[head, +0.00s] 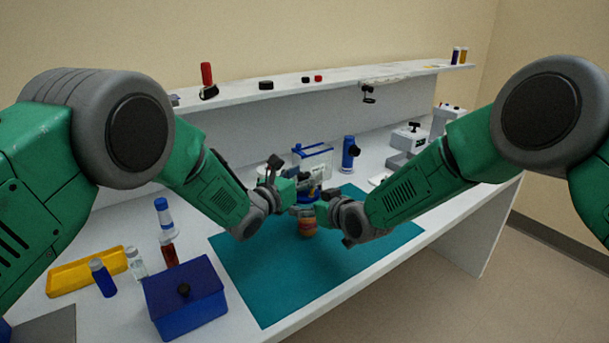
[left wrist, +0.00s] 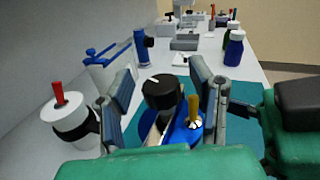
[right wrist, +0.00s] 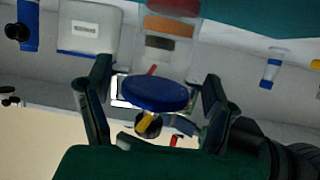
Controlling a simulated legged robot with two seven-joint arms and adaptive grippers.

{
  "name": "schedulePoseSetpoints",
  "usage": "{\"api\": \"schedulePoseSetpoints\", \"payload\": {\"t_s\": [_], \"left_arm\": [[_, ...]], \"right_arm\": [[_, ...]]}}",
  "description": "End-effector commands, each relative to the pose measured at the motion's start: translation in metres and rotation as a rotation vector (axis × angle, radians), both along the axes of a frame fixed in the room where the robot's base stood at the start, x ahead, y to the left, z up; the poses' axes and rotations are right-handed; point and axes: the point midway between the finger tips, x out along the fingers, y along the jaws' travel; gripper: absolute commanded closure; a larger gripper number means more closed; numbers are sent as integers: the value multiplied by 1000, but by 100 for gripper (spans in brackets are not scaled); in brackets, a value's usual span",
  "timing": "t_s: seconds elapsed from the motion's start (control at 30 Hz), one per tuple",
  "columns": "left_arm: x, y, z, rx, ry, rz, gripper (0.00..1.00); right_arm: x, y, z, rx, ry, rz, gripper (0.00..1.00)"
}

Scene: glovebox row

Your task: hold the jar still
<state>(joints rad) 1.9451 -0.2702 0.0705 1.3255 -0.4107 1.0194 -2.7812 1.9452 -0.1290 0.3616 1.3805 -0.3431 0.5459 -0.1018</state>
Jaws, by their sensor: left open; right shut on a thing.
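The jar (head: 307,229) stands on the teal mat (head: 270,275), its lower part showing orange and red contents. Its blue lid shows in the right wrist view (right wrist: 155,94), with the layered clear body (right wrist: 168,48) beside it. My right gripper (head: 309,210) is shut around the jar below the lid, its fingers on both sides. My left gripper (head: 298,185) is open just above the jar. In the left wrist view a black round knob (left wrist: 162,93) and a yellow-handled piece over the blue lid (left wrist: 180,133) show between its fingers. The grippers hide much of the jar.
A blue box (head: 190,300), a yellow tray (head: 85,272) and several bottles stand at the front left. A blue-framed clear rack (head: 313,158) and a blue bottle (head: 347,154) stand behind the grippers. A shelf (head: 330,79) runs along the back. The mat's front is clear.

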Motion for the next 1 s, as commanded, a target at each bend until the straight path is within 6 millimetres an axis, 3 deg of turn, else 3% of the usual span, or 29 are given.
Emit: {"api": "schedulePoseSetpoints", "payload": {"t_s": [0.17,0.3,0.33,0.67,1.0], "left_arm": [[0,0,0,0,0,0,51],[0,0,0,0,0,0,97],[0,0,0,0,0,0,100],[1,1,0,-3,-5,-28,100],[2,2,1,-20,-24,-230,100]], "right_arm": [[-2,-1,-5,-5,9,0,68],[-2,-1,-5,-5,8,0,68],[-2,-1,-5,-5,8,0,68],[-1,-1,-4,-4,8,0,68],[-2,-2,-4,-4,8,-1,68]]}}
